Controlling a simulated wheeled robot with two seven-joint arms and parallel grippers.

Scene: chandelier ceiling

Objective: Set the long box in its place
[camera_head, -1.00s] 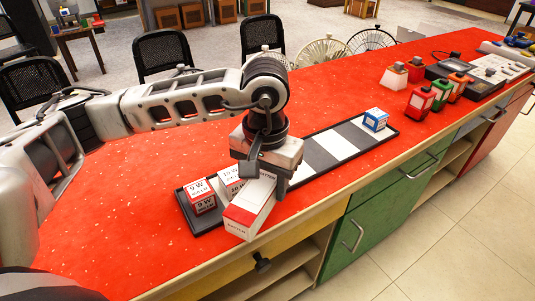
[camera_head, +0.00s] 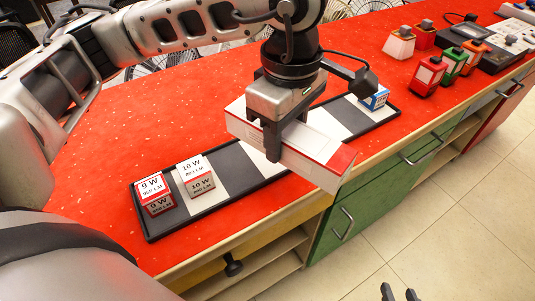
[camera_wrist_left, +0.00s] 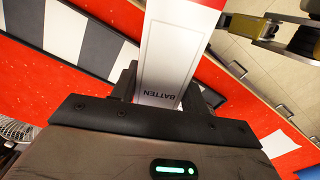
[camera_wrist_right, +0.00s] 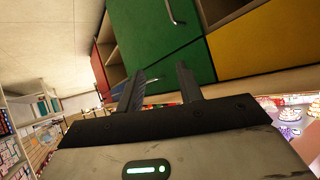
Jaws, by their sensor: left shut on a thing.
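The long box (camera_head: 318,147) is white with red ends. My left gripper (camera_head: 283,140) is shut on it near its middle and holds it above the striped tray (camera_head: 235,168), slanting across it. In the left wrist view the box (camera_wrist_left: 178,45) shows the word BATTEN between the fingers. The tray has black and white bands. A 9 W box (camera_head: 155,193) and a 10 W box (camera_head: 195,176) stand at its near left end, and a blue box (camera_head: 375,98) at its far right end. My right gripper (camera_wrist_right: 160,88) is open and empty, away from the tray.
The tray lies on a red counter (camera_head: 100,150) with drawers and shelves along its front. The counter left of the tray is clear.

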